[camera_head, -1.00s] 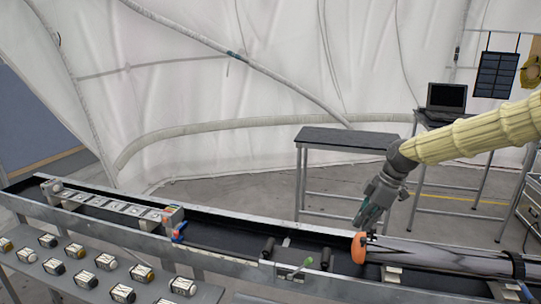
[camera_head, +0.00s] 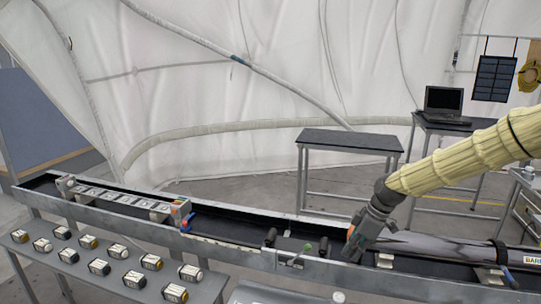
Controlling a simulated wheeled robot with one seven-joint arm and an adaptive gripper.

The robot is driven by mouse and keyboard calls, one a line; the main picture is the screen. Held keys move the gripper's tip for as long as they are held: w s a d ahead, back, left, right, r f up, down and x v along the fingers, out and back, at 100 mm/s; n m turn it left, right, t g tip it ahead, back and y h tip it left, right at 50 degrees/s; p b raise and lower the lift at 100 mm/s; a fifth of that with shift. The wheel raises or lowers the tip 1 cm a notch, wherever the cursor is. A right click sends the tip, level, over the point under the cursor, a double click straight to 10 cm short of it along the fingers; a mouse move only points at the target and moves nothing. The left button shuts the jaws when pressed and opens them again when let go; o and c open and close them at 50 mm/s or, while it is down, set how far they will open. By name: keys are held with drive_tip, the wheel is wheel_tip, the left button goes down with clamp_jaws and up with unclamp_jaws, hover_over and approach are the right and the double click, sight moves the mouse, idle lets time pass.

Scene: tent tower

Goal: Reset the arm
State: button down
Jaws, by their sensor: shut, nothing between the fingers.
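My arm, in a pale yellow ribbed sleeve, comes in from the right in the head view. My gripper (camera_head: 354,248) points down and left over the right part of the long black trough, in front of the end of a grey cylinder (camera_head: 440,246) lying there. The gripper is shut with nothing between its fingers. Whether it touches the cylinder cannot be told.
The long trough (camera_head: 230,226) holds a row of small units (camera_head: 120,198) at its left. A lower shelf (camera_head: 120,277) in front carries several small canisters. Behind stand an empty black-topped table (camera_head: 350,139) and a table with a laptop (camera_head: 443,102). Floor shows between them.

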drive_tip(key=s+a+f+m, duration=0.35)
drive_tip(key=s+f, duration=0.55)
drive_tip(key=f, duration=0.4)
drive_tip(key=s+a+f+m, duration=0.35)
drive_tip(key=s+f, duration=0.65)
drive_tip(key=f, duration=0.4)
drive_tip(key=s+d+f+m+h, duration=0.2)
drive_tip(key=s+f, duration=0.3)
drive_tip(key=s, duration=0.8)
drive_tip(key=s+d+f+m+h, duration=0.1)
drive_tip(key=s+d+f+m, duration=0.2)
drive_tip(key=s, duration=1)
wheel_tip(320, 180, down, 2)
drive_tip(key=shift+s+d+m+g+h+b, duration=0.2)
drive_tip(key=shift+s+m+g+h+b, duration=0.2)
drive_tip(key=shift+m, duration=0.8)
